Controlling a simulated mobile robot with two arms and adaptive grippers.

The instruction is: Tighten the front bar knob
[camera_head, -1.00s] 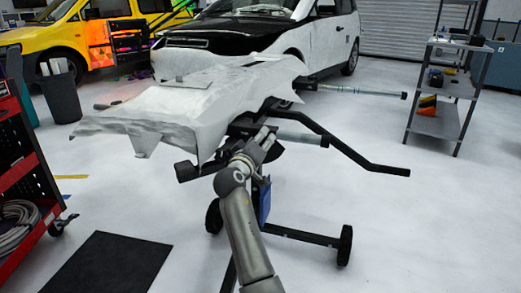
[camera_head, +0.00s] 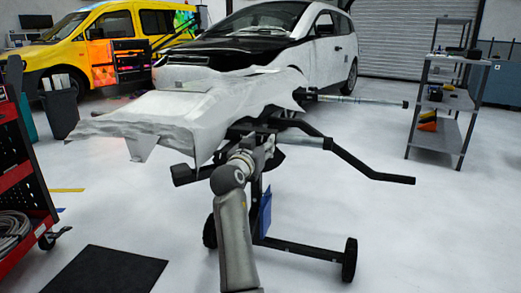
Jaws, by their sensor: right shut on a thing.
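My right arm comes in from the bottom centre, and my right gripper (camera_head: 266,145) is at the near end of the wheeled stand (camera_head: 300,245). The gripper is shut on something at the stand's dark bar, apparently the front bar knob. The knob itself is too small and too covered by the gripper to make out. A black bent bar (camera_head: 375,170) reaches out to the right of the gripper. A white wrapped panel (camera_head: 165,112) lies on top of the stand, left of and behind the gripper. My left gripper is not in view.
A red tool cart (camera_head: 22,185) stands at the left and a grey shelf rack (camera_head: 440,130) at the right. A black mat (camera_head: 110,272) lies front left. A white car (camera_head: 320,50) and a yellow van (camera_head: 70,45) stand behind.

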